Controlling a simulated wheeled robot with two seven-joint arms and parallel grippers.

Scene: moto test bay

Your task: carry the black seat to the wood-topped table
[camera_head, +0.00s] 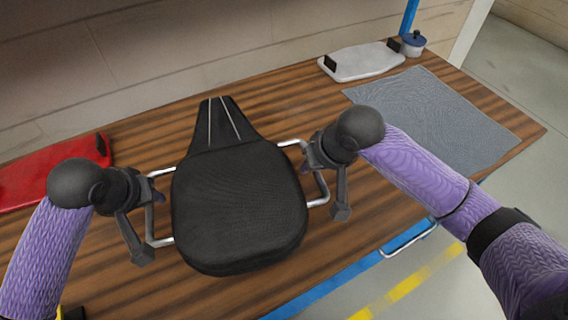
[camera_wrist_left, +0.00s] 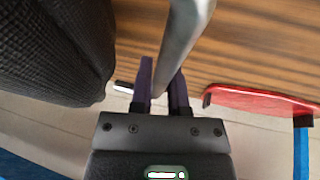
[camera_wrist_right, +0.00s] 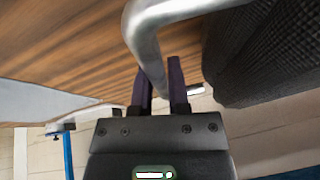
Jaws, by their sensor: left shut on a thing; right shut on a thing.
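The black seat (camera_head: 240,205) has a wide padded body, a narrow tail with two pale stripes, and silver tube handles on both sides. It is over the wood-topped table (camera_head: 330,240); I cannot tell whether it touches the top. My left gripper (camera_head: 155,192) is shut on the seat's left handle, and the tube (camera_wrist_left: 180,50) passes between its fingers in the left wrist view. My right gripper (camera_head: 308,160) is shut on the right handle, and that tube (camera_wrist_right: 148,55) shows between its fingers in the right wrist view. The seat's underside is hidden.
A red panel (camera_head: 60,175) lies at the table's left. A grey mat (camera_head: 440,120) covers the right end. Bare wood lies around the seat.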

